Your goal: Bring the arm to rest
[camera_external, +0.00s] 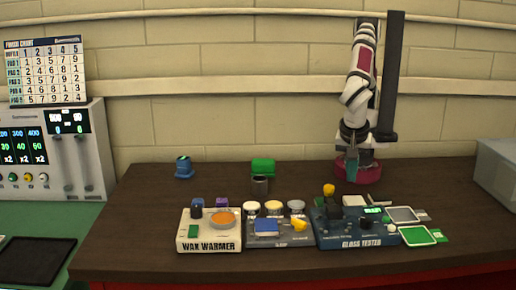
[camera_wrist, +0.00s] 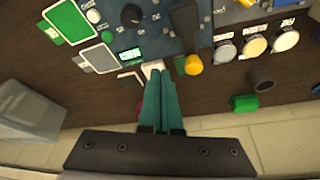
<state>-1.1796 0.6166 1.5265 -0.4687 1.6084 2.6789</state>
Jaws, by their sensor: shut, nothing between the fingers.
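Green and grey cards (camera_external: 417,236) lie at right. A grey box (camera_external: 497,165) stands far right. A dark cup (camera_external: 260,185) and green block (camera_external: 263,165) stand behind. The back left is mostly clear.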

